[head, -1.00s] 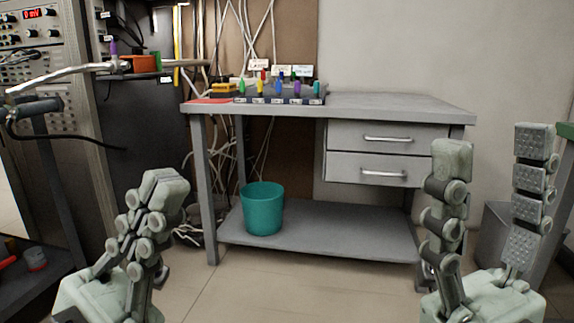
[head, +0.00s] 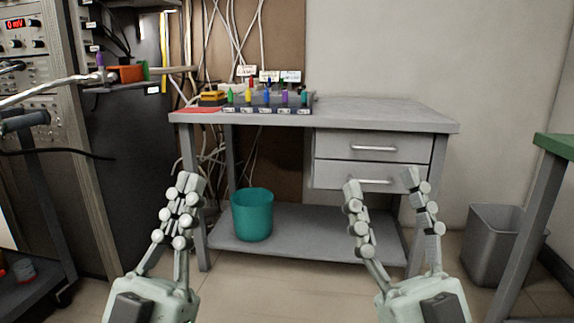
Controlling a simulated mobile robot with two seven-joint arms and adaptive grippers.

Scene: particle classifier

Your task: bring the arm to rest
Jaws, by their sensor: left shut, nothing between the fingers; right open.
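My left gripper (head: 188,184) is shut and empty, with its fingers together and pointing up, in the lower left of the head view. It is in front of the left leg of the grey workbench (head: 390,113). My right gripper (head: 381,182) is open and empty, its two fingers apart and pointing up, in front of the bench's drawers (head: 350,146). Both grippers are apart from the bench as far as I can tell and hold nothing.
A teal bucket (head: 252,216) stands on the bench's lower shelf. A rack of coloured pieces (head: 268,104) sits on the bench top. An instrument rack (head: 60,150) is at left. A grey bin (head: 490,240) and a green-topped table (head: 556,146) are at right.

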